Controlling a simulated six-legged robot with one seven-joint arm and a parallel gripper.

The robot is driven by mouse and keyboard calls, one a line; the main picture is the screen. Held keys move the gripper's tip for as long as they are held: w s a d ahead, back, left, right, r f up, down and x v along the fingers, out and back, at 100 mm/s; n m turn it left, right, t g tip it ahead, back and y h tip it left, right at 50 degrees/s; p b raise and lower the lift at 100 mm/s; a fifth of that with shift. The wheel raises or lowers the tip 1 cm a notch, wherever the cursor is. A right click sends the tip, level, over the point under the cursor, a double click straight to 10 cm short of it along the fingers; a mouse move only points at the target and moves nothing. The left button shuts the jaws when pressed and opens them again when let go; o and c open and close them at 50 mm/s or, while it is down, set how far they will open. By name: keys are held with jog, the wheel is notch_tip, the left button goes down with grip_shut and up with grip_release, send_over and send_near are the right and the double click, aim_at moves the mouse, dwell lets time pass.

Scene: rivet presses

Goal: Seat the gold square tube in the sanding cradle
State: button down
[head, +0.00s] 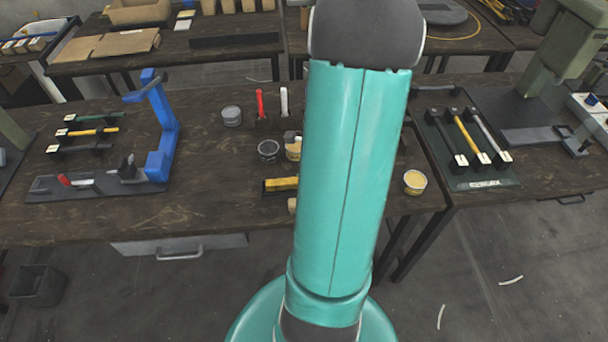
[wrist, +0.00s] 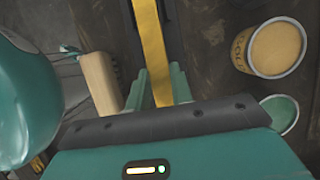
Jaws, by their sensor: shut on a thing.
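A gold square tube (wrist: 152,50) runs up from between the two green fingers of my gripper (wrist: 159,88) in the wrist view. My gripper is shut on it. A dark strip lies alongside the tube at the top of that view; I cannot tell whether the tube touches it. In the head view a gold bar (head: 283,183) lies at a dark holder (head: 271,194) on the bench, and my arm covers its right end. This looks like the sanding cradle, but how deep the tube sits is unclear. My gripper is hidden behind my arm there.
A yellow-filled tin (wrist: 275,47), a green-filled tin (wrist: 281,113) and a pale wooden block (wrist: 100,83) are close to my gripper. A blue press (head: 162,130) stands at left. Racks of tubes lie at left (head: 95,132) and right (head: 470,140).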

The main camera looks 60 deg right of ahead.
jog(key=shift+f, duration=0.1)
jog(key=c, duration=1.1)
grip_release()
jog(key=shift+c, duration=0.2)
jog(key=v, duration=1.4)
jog(key=shift+f, duration=0.1)
